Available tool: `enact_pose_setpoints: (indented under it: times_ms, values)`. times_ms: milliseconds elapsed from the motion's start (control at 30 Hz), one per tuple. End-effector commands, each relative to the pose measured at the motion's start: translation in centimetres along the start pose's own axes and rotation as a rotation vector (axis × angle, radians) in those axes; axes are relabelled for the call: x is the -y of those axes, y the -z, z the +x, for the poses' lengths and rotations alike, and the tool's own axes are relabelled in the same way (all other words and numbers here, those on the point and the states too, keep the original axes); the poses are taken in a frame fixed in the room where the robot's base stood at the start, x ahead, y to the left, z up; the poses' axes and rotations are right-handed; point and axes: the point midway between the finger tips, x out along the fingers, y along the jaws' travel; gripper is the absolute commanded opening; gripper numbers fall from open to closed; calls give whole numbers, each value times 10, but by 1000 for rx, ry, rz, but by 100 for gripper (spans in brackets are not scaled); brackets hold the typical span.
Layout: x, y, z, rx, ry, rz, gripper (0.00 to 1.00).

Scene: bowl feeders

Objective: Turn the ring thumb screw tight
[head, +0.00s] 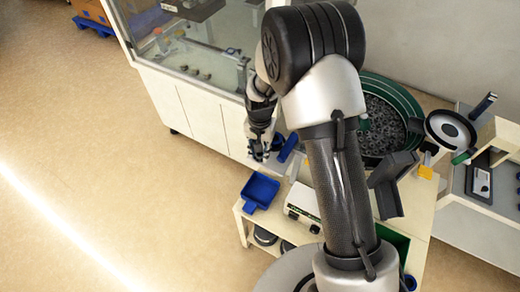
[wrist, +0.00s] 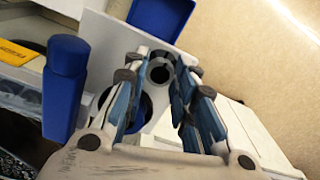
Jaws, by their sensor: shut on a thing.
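My gripper (wrist: 163,85) is shut on a small dark grey piece with a round hole, which I take to be the ring thumb screw (wrist: 160,70). It sits between the fingertips in the wrist view, in front of a white plate (wrist: 112,42). How far the screw is turned in cannot be told. In the head view my gripper (head: 260,152) points down beside the bench, left of the bowl feeder. The screw is too small and too covered to make out there.
A blue upright block (wrist: 65,85) stands close left of my fingers. A blue tray (head: 260,190) lies below my gripper, by a white control box (head: 303,203). The green-rimmed bowl feeder (head: 410,98) holds dark parts. A glazed cabinet (head: 195,50) stands behind; the left floor is free.

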Motion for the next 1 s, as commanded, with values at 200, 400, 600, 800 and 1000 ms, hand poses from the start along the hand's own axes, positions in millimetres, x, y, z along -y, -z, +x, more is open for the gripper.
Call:
enact_pose_setpoints:
  times_ms: [200,400,600,800,1000]
  values:
    - [0,-1,0,2,-1,-1,29]
    - [0,-1,0,1,-1,-2,42]
    - [0,0,0,1,0,-2,46]
    - [0,0,-2,0,0,-2,46]
    - [1,1,-28,-4,3,-2,46]
